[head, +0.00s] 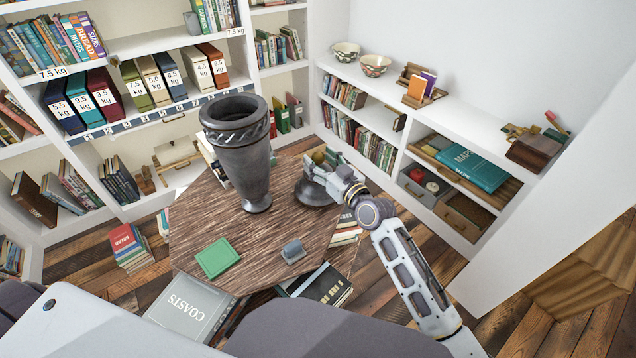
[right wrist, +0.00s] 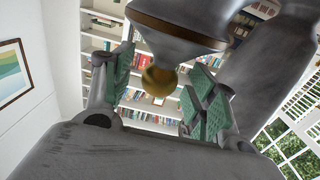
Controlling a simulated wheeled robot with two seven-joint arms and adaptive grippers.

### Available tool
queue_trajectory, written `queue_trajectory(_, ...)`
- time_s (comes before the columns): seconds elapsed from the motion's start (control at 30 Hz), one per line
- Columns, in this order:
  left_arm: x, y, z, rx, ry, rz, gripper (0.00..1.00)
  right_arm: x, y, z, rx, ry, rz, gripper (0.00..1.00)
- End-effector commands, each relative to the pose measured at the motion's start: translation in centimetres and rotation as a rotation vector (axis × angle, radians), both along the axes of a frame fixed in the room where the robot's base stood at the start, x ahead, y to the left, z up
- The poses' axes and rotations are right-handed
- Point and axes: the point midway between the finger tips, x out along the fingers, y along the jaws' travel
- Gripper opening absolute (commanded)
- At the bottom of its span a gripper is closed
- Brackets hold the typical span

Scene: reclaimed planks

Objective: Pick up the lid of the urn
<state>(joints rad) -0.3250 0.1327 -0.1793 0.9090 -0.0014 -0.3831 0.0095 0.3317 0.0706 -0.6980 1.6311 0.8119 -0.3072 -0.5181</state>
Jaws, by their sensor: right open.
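The dark grey urn (head: 242,150) stands upright and open-mouthed on the wooden table (head: 195,222). Its lid (head: 312,193) lies on the table just right of the urn, partly hidden by my right gripper (head: 325,168). In the right wrist view the lid (right wrist: 180,30) is at the top, with its round brass knob (right wrist: 159,82) pointing down the picture. The green-padded fingers of my right gripper (right wrist: 160,80) are spread on both sides of the knob, with gaps showing. My left gripper is not in view.
A green tray-like object (head: 217,258) and a small grey block (head: 293,251) lie on the front of the table. Books (head: 188,308) are stacked below the table. Bookshelves (head: 150,45) stand behind and a low white shelf (head: 455,115) stands right.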

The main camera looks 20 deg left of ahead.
Motion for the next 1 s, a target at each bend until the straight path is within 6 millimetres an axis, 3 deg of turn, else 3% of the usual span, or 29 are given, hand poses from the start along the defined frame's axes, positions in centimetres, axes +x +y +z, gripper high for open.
queue_trajectory(0.2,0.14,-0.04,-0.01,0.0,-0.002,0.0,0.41,0.78,1.02,0.03,0.001,-0.001,0.001,0.58)
queue_trajectory(0.7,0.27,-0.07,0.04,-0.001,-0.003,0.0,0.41,0.84,1.08,-0.03,0.0,0.0,0.001,0.58)
queue_trajectory(1.0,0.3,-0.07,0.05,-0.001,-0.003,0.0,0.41,0.84,1.07,-0.03,0.0,0.0,0.001,0.2)
